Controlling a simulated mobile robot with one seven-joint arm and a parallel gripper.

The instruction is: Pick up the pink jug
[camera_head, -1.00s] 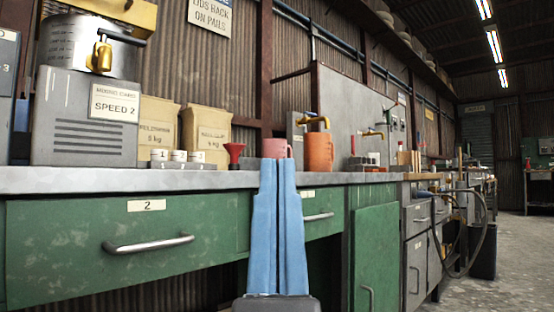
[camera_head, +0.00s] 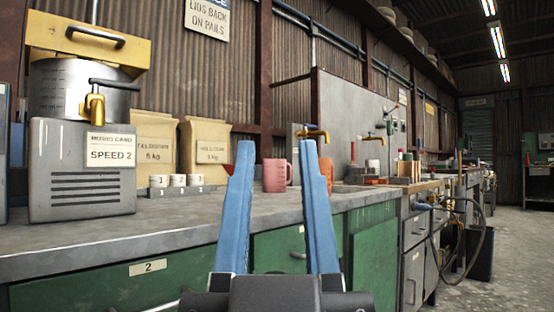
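The pink jug (camera_head: 275,176) stands upright on the grey workbench top (camera_head: 200,216), its handle on the right side. My gripper (camera_head: 277,146) is open, its two blue fingers spread apart and pointing towards the bench. In the picture the jug shows in the gap between the fingers, with nothing held. The fingers look nearer to me than the jug; I cannot tell the exact distance.
An orange jug (camera_head: 327,171) stands just right, partly hidden by the right finger. A red funnel (camera_head: 228,169) is partly behind the left finger. White numbered pots (camera_head: 178,181), paper bags (camera_head: 205,146) and a mixer (camera_head: 82,170) stand left. The front of the bench top is clear.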

